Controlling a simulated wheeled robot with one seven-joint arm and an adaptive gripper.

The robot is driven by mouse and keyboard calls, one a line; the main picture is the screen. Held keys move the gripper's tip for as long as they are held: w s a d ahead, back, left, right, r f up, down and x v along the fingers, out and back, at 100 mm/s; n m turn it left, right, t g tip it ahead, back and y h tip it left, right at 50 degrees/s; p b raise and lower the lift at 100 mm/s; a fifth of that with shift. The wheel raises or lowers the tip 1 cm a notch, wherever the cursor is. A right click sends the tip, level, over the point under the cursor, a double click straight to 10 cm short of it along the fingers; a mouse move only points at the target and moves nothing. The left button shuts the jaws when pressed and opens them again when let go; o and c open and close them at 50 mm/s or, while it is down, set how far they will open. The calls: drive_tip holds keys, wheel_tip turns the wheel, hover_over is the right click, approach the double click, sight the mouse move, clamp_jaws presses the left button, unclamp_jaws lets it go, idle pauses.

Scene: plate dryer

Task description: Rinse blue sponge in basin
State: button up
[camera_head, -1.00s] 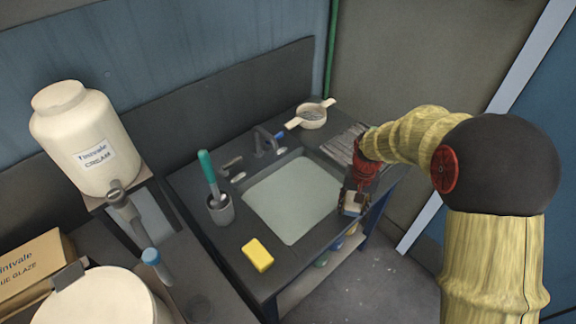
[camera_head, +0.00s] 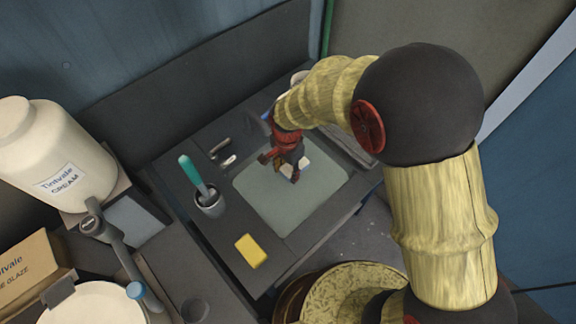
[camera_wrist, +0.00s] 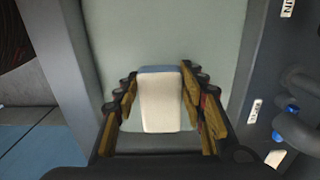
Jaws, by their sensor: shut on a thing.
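My gripper (camera_head: 290,172) is over the basin (camera_head: 285,215), in its far half. It is shut on the blue sponge, a small block with a pale, whitish face and a blue edge. In the wrist view the sponge (camera_wrist: 160,100) sits between the two wooden-sided fingers (camera_wrist: 160,85). The basin (camera_wrist: 120,35) fills the background there with a smooth grey-green surface. I cannot tell whether the sponge touches that surface. In the head view the gripper hides most of the sponge and part of the faucet.
A yellow sponge (camera_head: 251,251) lies on the counter by the basin's near left corner. A dark cup (camera_head: 210,204) with a green-handled brush (camera_head: 190,172) stands left of the basin. Faucet handles (camera_head: 220,148) are at the back left. A large cream jar (camera_head: 45,150) is far left.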

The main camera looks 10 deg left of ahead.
drive_tip(key=shift+f+b, duration=4.05)
drive_tip(key=shift+f, duration=3.05)
drive_tip(key=shift+a, duration=0.1)
drive_tip(key=shift+w+a, duration=1.15)
drive_tip(key=shift+a, duration=0.1)
drive_tip(key=shift+s+d+p, duration=0.8)
drive_tip(key=shift+s+d, duration=0.45)
drive_tip(key=shift+d, duration=0.15)
drive_tip(key=shift+s+d+p, duration=0.8)
drive_tip(key=shift+s+d, duration=0.4)
drive_tip(key=shift+d, duration=0.2)
drive_tip(key=shift+w+a, duration=1.3)
drive_tip(key=shift+a, duration=0.2)
drive_tip(key=shift+r+p, duration=5.1)
drive_tip(key=shift+r, duration=2.4)
